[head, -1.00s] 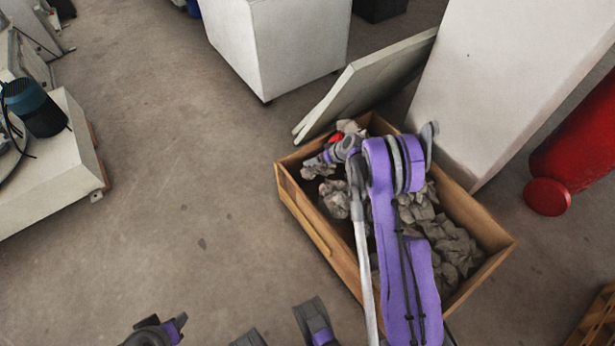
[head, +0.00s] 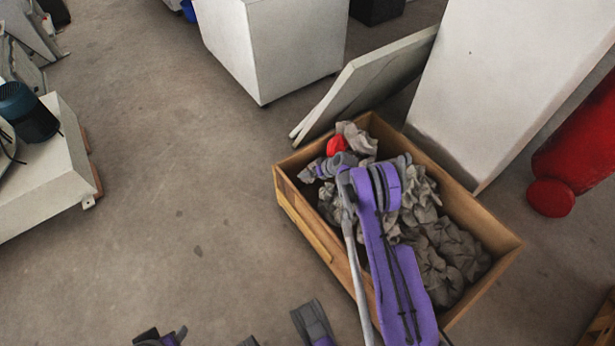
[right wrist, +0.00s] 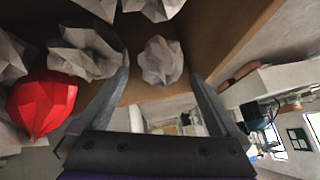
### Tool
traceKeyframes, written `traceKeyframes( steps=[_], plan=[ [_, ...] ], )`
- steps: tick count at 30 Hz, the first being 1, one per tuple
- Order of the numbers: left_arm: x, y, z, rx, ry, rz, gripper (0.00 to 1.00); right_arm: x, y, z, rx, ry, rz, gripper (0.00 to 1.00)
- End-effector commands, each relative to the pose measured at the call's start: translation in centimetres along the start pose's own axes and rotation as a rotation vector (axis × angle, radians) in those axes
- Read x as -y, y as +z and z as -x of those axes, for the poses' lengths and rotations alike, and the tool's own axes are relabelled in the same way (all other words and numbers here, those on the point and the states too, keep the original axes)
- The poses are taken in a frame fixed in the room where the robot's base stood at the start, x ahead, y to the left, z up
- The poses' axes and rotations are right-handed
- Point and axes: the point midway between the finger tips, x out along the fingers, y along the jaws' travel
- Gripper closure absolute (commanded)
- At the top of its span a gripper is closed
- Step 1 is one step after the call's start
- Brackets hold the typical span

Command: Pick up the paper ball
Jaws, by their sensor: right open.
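Several crumpled grey paper balls (head: 440,255) fill a wooden box on the floor. One crumpled red paper ball (head: 337,146) lies near the box's far left corner; it also shows left of the fingers in the right wrist view (right wrist: 42,103). My right gripper (head: 310,172) reaches into that corner, just in front of the red ball. In the right wrist view my right gripper (right wrist: 160,75) is open, with a grey paper ball (right wrist: 160,61) showing between the fingertips; its depth is unclear. Grey and purple parts, possibly my left gripper (head: 282,328), show at the bottom edge.
The wooden box (head: 310,230) has raised walls on all sides. A leaning white panel (head: 365,85) and a white block (head: 510,90) stand right behind it. A red cylinder (head: 580,150) is at the right.

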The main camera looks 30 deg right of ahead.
Motion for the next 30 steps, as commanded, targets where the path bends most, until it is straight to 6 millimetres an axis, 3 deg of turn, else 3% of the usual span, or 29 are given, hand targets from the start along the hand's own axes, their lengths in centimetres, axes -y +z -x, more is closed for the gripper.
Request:
traceKeyframes(
  steps=[3,11,25,30],
  plan=[
    [0.0,0.2,-0.7,0.002,0.0,0.0,0.5,-0.1,0.1,-1.9,0.001,0.0,0.0,0.01],
    [0.0,0.2,-0.6,0.002,0.0,0.0,0.5,0.0,0.0,-2.1,0.0,0.0,-0.001,0.03],
    [0.0,0.2,-0.6,0.002,0.0,0.0,0.5,0.0,0.0,-2.1,0.0,0.0,-0.001,0.88],
    [0.0,0.2,-0.6,0.002,0.0,0.0,0.5,0.0,0.0,-2.1,0.0,0.0,-0.001,0.88]
  ],
)
